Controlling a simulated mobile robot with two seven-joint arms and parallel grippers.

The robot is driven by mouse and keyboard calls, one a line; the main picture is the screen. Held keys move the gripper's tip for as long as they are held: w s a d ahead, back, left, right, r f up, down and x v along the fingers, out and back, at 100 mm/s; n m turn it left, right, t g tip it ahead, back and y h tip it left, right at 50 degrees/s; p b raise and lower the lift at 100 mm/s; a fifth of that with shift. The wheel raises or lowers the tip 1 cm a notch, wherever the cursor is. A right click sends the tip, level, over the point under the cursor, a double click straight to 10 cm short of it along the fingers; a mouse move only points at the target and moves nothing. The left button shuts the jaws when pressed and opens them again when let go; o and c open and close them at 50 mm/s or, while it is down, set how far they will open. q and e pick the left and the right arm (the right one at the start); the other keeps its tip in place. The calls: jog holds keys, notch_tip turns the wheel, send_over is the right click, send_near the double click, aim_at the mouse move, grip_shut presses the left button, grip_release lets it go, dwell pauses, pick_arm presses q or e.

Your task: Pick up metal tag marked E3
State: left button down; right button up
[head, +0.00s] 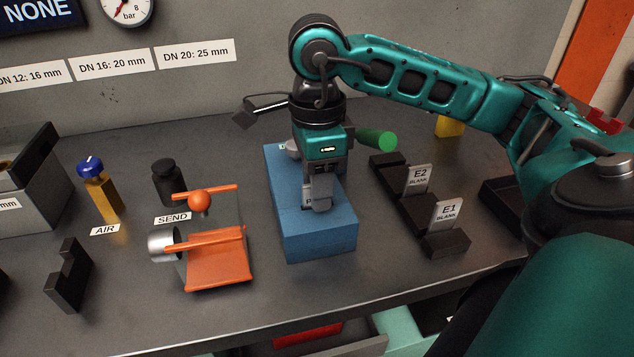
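I do not see a tag marked E3. Two metal tags stand in a stepped black rack (432,243): one reads E2 BLANK (416,178), the other E1 BLANK (447,211). The rack's back step shows no tag. My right gripper (319,203) points down over a blue block (319,240), left of the rack. Its fingers hide part of the block's top and a small pale label there. I cannot tell whether the fingers are apart or hold anything. My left gripper is out of view.
A green cylinder (375,140) shows behind the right gripper. An orange fixture (218,262) with a metal ring stands left of the blue block. A black weight (167,184) and a blue-topped yellow valve (101,190) stand farther left. The bench front is mostly clear.

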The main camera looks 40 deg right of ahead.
jog(key=shift+f, duration=0.1)
jog(key=shift+c, duration=0.2)
grip_shut()
dwell(0.4)
